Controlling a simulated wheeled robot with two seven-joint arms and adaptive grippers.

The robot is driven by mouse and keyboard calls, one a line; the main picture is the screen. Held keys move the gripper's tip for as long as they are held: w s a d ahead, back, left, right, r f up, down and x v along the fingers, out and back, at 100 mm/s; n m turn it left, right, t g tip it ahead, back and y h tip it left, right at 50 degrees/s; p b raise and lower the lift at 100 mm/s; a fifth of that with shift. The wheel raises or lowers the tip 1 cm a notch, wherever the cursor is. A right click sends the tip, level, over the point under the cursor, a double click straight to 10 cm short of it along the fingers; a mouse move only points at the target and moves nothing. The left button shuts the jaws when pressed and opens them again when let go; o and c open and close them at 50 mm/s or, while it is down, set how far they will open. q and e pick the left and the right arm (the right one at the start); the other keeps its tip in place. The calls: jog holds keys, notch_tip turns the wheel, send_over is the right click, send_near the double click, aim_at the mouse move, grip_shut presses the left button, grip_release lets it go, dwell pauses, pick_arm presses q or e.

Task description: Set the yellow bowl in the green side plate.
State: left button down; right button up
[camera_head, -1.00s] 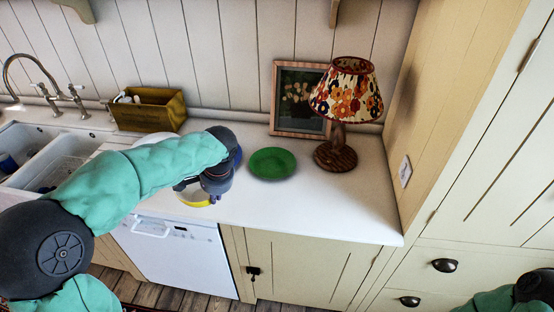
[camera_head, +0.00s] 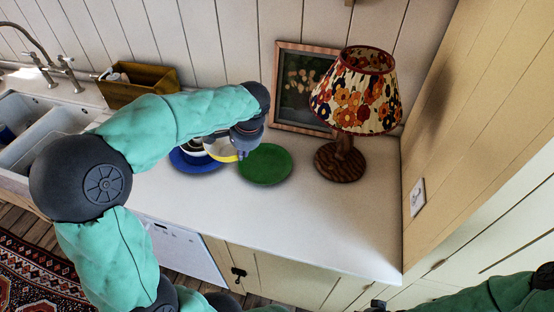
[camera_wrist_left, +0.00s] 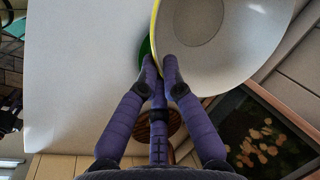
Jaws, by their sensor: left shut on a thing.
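The yellow bowl (camera_head: 222,149), pale inside, is held off the counter, beside the green side plate and above a blue plate's right part. My left gripper (camera_head: 243,141) is shut on its rim; the left wrist view shows the fingertips (camera_wrist_left: 160,62) at the yellow edge of the bowl (camera_wrist_left: 215,45). The green side plate (camera_head: 266,166) lies flat and empty on the counter, just right of the bowl. In the left wrist view a sliver of the plate (camera_wrist_left: 144,48) shows behind the fingers. My right arm enters at the lower right; its gripper cannot be made out.
The blue plate (camera_head: 194,165) lies left of the green one with a pale dish on it, partly hidden. A flowered lamp (camera_head: 355,92) and a framed picture (camera_head: 300,88) stand behind right. A wooden box (camera_head: 137,85) is by the sink. The front counter (camera_head: 290,220) is clear.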

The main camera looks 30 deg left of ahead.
pick_arm(q)
jog(key=shift+w+d+f+b, duration=0.6)
jog(key=shift+w+d+f, duration=0.3)
jog(key=shift+w+f, duration=1.05)
jog(key=shift+w+d+f+b, duration=0.6)
jog(key=shift+w+d+f, duration=0.25)
jog(key=shift+w+f, duration=1.05)
jog(key=shift+w+d+f+b, duration=0.6)
jog(key=shift+w+d+f, duration=0.3)
jog(key=shift+w+f, duration=1.05)
jog(key=shift+s+f, duration=0.35)
jog(key=shift+f, duration=0.05)
jog(key=shift+f, duration=0.1)
jog(key=c, duration=1.8)
grip_release()
jog(key=shift+f, duration=0.15)
jog(key=o, duration=0.4)
